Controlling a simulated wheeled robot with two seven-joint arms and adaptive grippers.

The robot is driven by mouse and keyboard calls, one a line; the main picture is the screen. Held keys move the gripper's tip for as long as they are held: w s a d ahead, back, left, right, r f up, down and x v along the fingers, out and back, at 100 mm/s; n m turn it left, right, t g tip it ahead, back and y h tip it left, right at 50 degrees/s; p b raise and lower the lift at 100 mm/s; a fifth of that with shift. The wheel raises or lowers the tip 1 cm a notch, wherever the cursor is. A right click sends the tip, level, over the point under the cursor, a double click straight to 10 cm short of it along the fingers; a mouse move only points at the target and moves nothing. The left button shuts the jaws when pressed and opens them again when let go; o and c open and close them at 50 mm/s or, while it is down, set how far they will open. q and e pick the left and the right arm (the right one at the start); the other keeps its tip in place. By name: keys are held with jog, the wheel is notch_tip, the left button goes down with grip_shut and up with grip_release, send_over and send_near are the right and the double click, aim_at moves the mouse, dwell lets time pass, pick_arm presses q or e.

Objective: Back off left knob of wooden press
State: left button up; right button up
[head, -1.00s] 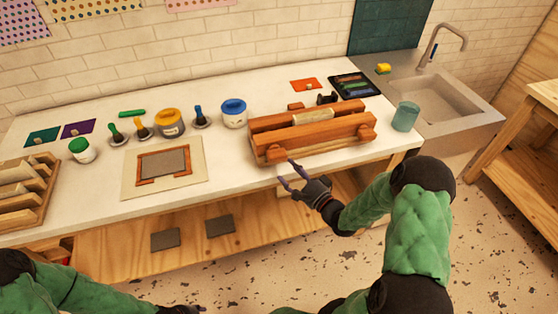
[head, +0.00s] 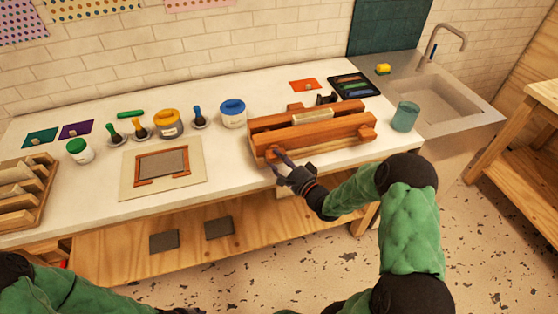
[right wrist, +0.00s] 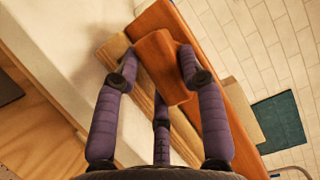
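The wooden press (head: 330,138), with reddish-brown beams, lies on the bench at the right. Its left knob (head: 270,154) is a wooden block on the front beam, partly hidden by my right gripper (head: 278,160). In the right wrist view the knob (right wrist: 160,62) sits between the purple fingertips of my right gripper (right wrist: 158,62). The fingers are spread, one on each side of it; I cannot tell whether they touch it. The right knob (head: 367,131) is clear. A bit of my left gripper (head: 188,310) shows at the bottom edge.
A teal cup (head: 405,116) stands right of the press, near the sink (head: 445,95). A framed screen (head: 162,165) lies on a board farther left. The bench front edge runs just below the press.

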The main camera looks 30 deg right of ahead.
jog(key=shift+r+n, duration=0.1)
jog(key=shift+n, duration=0.2)
